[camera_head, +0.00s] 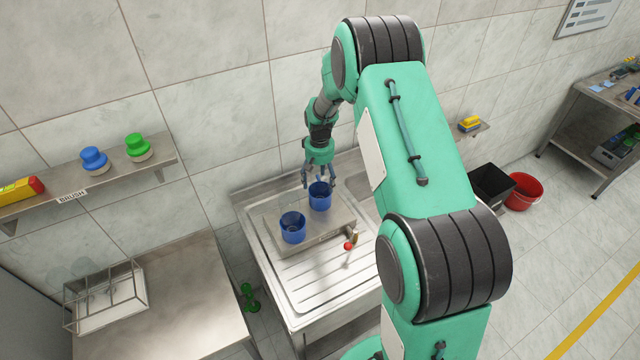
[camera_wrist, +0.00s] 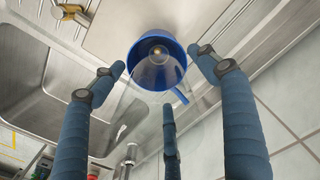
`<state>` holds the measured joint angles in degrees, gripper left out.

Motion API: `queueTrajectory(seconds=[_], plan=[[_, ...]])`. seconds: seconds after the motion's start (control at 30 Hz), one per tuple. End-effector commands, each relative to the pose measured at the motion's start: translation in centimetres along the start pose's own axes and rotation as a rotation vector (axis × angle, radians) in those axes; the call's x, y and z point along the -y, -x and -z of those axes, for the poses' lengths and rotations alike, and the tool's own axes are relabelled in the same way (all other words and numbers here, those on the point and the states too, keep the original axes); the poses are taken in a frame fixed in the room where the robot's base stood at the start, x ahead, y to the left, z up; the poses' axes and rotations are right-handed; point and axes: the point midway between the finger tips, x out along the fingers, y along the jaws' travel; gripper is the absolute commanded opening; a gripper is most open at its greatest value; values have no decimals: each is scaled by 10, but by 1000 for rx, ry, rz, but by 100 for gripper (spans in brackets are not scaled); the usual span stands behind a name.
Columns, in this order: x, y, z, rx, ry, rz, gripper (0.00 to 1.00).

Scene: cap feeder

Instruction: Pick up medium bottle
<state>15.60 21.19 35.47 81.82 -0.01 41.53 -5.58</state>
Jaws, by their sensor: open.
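No thing that I can clearly tell as the medium bottle shows in either view. My gripper (camera_head: 318,180) is open, with its fingers pointing down just above the rear blue cup (camera_head: 320,198). In the wrist view my gripper (camera_wrist: 157,70) has its fingers spread around the outline of a blue cup (camera_wrist: 150,72), with a brassy round part inside. I cannot tell whether any finger touches it. A second blue cup (camera_head: 292,230) stands nearer and to the left. Both cups are on a raised metal box (camera_head: 272,226) over the sink.
A red-knobbed lever (camera_head: 348,246) sits by the box's front. The sink's ribbed drainboard (camera_head: 318,283) is clear. The left wall shelf (camera_head: 115,170) holds a yellow-and-red container (camera_head: 20,190) and blue and green brushes. A wire rack (camera_head: 105,295) stands on the left table.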

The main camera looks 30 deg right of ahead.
Motion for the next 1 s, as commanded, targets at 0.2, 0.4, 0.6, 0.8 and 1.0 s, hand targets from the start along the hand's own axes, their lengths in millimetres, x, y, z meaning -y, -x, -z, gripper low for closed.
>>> queueTrajectory(seconds=[0.2,0.4,0.6,0.8,1.0], plan=[[0,0,0,0,0,0,70],[0,0,0,0,0,0,34],[0,0,0,0,0,0,34],[0,1,0,0,0,0,34],[0,14,1,-2,0,0,34]])
